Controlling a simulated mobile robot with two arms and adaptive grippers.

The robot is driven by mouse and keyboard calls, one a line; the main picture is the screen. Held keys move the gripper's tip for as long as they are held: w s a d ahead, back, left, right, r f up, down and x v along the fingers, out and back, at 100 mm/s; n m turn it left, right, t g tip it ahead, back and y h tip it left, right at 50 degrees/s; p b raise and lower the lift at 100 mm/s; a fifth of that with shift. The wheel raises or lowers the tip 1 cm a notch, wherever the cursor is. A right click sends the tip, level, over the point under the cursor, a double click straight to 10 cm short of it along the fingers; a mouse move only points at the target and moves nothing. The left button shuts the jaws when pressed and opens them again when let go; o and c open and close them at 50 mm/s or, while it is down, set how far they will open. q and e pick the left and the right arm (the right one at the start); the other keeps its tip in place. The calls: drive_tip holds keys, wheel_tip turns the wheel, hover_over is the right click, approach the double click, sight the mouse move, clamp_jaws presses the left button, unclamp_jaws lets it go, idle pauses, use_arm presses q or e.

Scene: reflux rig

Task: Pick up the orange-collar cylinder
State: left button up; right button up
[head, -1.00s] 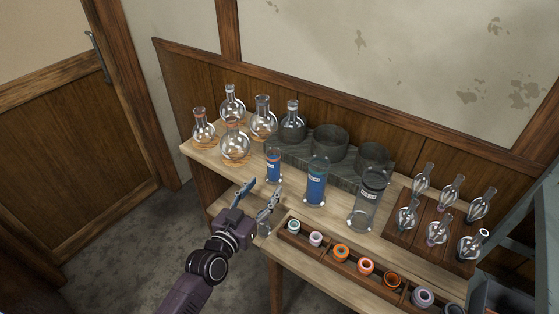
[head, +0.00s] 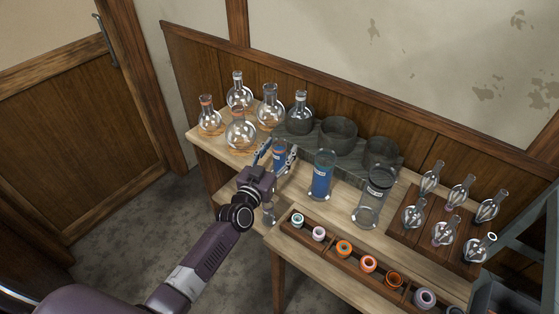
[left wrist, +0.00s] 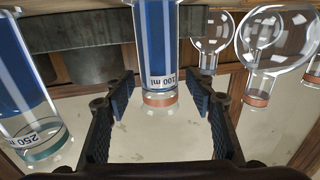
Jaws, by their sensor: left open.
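The orange-collar cylinder (head: 280,154) is the small blue one at the left of the cylinder row on the bench. In the left wrist view this cylinder (left wrist: 160,50) shows upside down, with a "100 ml" label and an orange-red band near its rim. My left gripper (head: 277,157) is open, with its fingers on either side of the cylinder. In the wrist view its pads (left wrist: 162,108) stand apart from the glass, with a gap on each side. The cylinder's lower part is partly hidden in the head view. My right gripper is not in view.
A taller blue cylinder (head: 321,176), with a teal band and "250 ml" label in the wrist view (left wrist: 25,90), stands close to the right. A large clear cylinder (head: 371,198) is farther right. Round flasks (head: 240,133) stand behind left. A collar tray (head: 331,266) lines the front.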

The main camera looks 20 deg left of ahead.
use_arm(q)
clamp_jaws()
drive_tip(key=shift+r, duration=0.1)
idle(0.3)
drive_tip(key=shift+r, duration=0.15)
